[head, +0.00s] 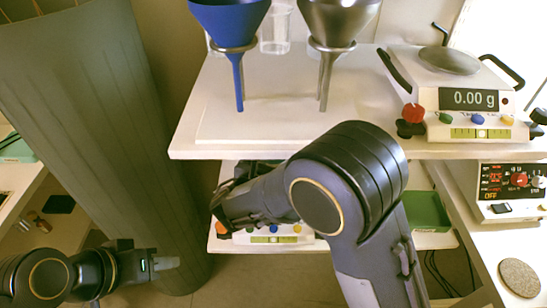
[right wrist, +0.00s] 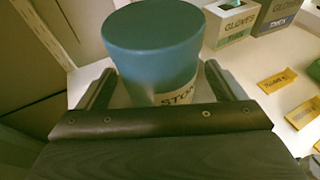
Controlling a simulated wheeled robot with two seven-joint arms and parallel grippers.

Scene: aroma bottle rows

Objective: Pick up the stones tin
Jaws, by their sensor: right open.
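The stones tin (right wrist: 155,50) is a teal round tin with a pale label reading "STON", the rest of the label cut off. It stands upright in the right wrist view. My right gripper (right wrist: 158,82) is open, with one finger on each side of the tin's lower part; I cannot tell whether they touch it. In the head view the tin is not visible, and my right arm's bulk covers the middle. My left gripper (head: 165,263) is at the lower left, away from the shelves; its opening is unclear.
Boxes marked gloves (right wrist: 235,20) and yellow labels (right wrist: 278,80) lie right of the tin. In the head view, a blue funnel (head: 228,15), a metal funnel (head: 338,18) and a scale (head: 470,100) stand on the upper shelf. A green tray (head: 428,212) is below.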

